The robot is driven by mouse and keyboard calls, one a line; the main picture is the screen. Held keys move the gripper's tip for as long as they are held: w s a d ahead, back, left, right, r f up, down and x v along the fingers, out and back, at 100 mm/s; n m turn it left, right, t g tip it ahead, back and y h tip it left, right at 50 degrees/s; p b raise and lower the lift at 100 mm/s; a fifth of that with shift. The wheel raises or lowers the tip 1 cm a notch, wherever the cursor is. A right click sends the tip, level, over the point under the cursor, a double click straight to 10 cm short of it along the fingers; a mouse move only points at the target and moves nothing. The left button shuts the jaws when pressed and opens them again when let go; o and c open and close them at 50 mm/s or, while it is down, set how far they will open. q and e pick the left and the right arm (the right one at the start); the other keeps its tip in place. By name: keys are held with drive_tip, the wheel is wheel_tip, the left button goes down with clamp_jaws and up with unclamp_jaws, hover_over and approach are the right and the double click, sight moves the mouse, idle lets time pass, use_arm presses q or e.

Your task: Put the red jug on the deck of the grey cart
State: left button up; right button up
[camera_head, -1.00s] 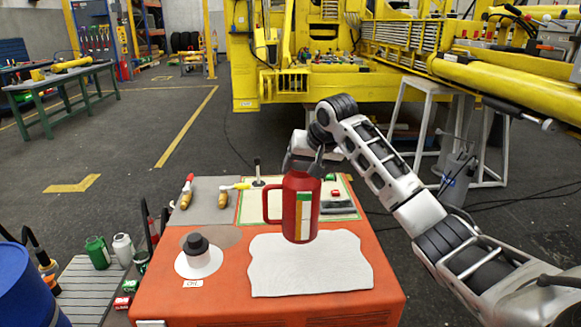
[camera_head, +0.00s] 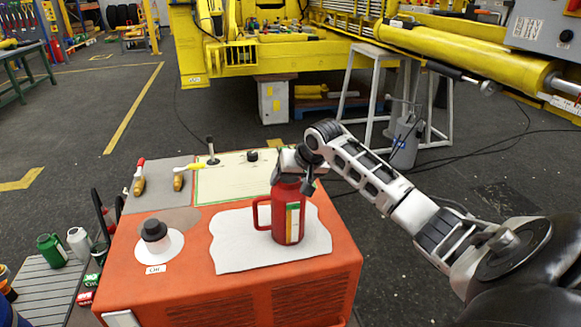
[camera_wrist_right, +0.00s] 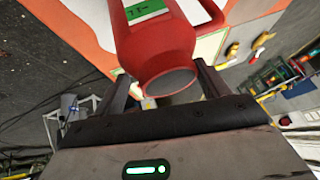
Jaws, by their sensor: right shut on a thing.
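The red jug (camera_head: 288,215) is upright, with its handle to the left and a green, white and orange label. My right gripper (camera_head: 297,180) is shut on its top. The right wrist view shows the jug (camera_wrist_right: 155,35) with its round opening towards me and a finger on either side. In the head view the jug is in front of the white cloth (camera_head: 232,250) on the orange cabinet; I cannot tell whether it touches the cloth. The grey slatted deck (camera_head: 45,290), apparently the grey cart's, is at the lower left, partly cut off. My left gripper is not in view.
A green can (camera_head: 50,250) and a white jar (camera_head: 80,245) stand at the deck's back. A black-topped white piece (camera_head: 155,238) is on the orange cabinet (camera_head: 270,300). Tools lie on a grey mat (camera_head: 155,178); a thin lever (camera_head: 212,150) stands behind. Dark uprights (camera_head: 104,215) rise between cabinet and deck.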

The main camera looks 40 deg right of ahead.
drive_tip(key=o, duration=2.1)
drive_tip(key=shift+f, duration=0.1)
drive_tip(key=b+v, duration=0.1)
drive_tip(key=v, duration=1.1)
drive_tip(key=shift+a, duration=0.1)
